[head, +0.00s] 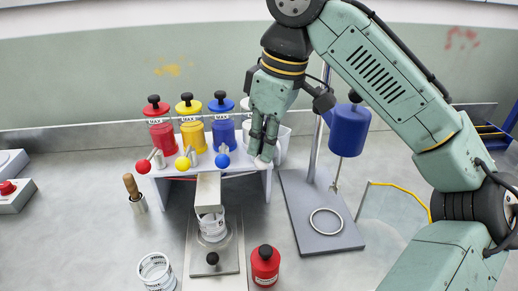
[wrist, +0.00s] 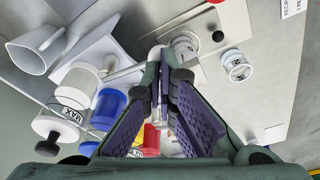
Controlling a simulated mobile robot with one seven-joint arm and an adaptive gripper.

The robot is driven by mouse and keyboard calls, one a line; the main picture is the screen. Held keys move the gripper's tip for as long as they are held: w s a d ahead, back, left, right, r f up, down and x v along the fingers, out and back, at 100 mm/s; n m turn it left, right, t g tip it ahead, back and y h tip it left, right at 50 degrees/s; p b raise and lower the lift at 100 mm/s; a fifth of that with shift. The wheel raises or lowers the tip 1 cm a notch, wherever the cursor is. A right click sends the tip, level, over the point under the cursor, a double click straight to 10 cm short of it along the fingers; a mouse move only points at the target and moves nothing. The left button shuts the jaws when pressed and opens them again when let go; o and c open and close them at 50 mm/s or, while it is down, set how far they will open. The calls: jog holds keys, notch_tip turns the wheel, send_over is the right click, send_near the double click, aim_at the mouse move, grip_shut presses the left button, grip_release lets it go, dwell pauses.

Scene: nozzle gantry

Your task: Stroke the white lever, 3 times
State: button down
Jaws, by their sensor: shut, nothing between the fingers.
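The gantry (head: 205,172) carries red (head: 162,130), yellow (head: 192,128) and blue (head: 221,126) bottles, with levers ending in red (head: 143,167), yellow (head: 183,164) and blue (head: 222,161) balls. The white bottle (wrist: 80,82) shows in the wrist view, beside the blue one. My gripper (head: 262,150) is shut and empty, pointing down at the gantry's right end. In the wrist view its fingertips (wrist: 165,75) are at the pale end of the white lever (wrist: 156,53), partly covering it. I cannot tell whether they touch it.
A banded clear cup (head: 212,226) stands below the nozzle arm; another cup (head: 156,270) is at front left. A red bottle (head: 265,264) stands in front. A stand with a blue cylinder (head: 348,128) is close right of my gripper. A wooden-handled tool (head: 132,188) is left.

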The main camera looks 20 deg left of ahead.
jog(key=shift+f+b, duration=0.7)
jog(key=shift+f, duration=1.15)
notch_tip(320, 180, up, 3)
jog(key=p, duration=0.3)
jog(key=shift+r, duration=1.7)
jog(key=shift+r, duration=2.55)
jog(key=shift+f, duration=0.1)
